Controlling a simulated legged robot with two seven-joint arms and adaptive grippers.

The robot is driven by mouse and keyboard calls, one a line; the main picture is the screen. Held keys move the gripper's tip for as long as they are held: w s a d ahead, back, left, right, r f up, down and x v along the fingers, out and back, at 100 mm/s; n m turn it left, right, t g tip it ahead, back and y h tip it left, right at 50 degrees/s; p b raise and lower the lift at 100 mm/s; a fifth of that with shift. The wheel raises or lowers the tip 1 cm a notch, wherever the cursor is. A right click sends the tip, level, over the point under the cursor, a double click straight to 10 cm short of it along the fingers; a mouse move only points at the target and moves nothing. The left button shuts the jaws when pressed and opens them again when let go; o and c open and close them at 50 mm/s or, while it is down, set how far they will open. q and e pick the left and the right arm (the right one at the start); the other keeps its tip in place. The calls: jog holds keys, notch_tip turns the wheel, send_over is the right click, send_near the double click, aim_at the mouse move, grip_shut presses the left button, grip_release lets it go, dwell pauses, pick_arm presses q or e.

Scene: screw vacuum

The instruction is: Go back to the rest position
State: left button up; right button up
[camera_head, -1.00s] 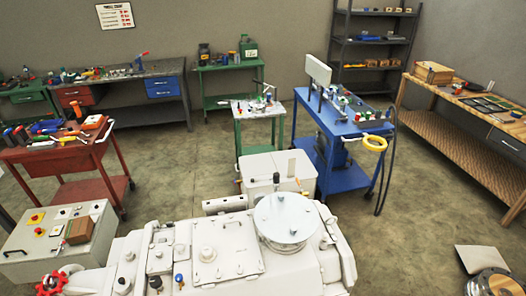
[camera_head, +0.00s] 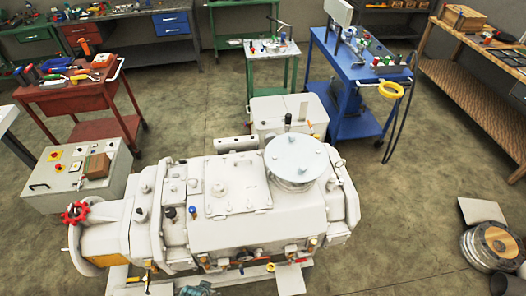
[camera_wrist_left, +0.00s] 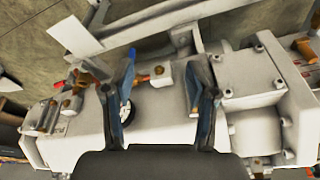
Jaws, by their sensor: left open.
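My left gripper (camera_wrist_left: 160,98) shows in the left wrist view with its two fingers apart and nothing between them. Behind the fingers is the white body of the screw vacuum machine (camera_wrist_left: 165,125), with brass-coloured fittings. I cannot tell how far the fingers are from it. In the head view the machine (camera_head: 240,205) fills the middle, with a round metal flange (camera_head: 296,158) on top and a red handwheel (camera_head: 75,213) at its left end. Neither gripper shows in the head view.
A grey control box (camera_head: 70,180) stands left of the machine. A red tool cart (camera_head: 75,95), a green table (camera_head: 270,50) and a blue cart (camera_head: 355,70) stand behind. A wooden bench (camera_head: 480,95) is at right. Reels (camera_head: 490,248) lie on the floor at lower right.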

pick_arm(q)
jog(key=s+f+g, duration=0.1)
jog(key=s+f, duration=0.2)
jog(key=f, duration=0.9)
jog(key=s+f, duration=0.3)
jog(key=f, duration=0.9)
jog(key=s+a+f+g, duration=0.1)
jog(key=s+a+f, duration=0.2)
jog(key=s+f, duration=0.8)
jog(key=s, duration=0.4)
jog(key=shift+a, duration=0.2)
jog(key=shift+c, duration=1.5)
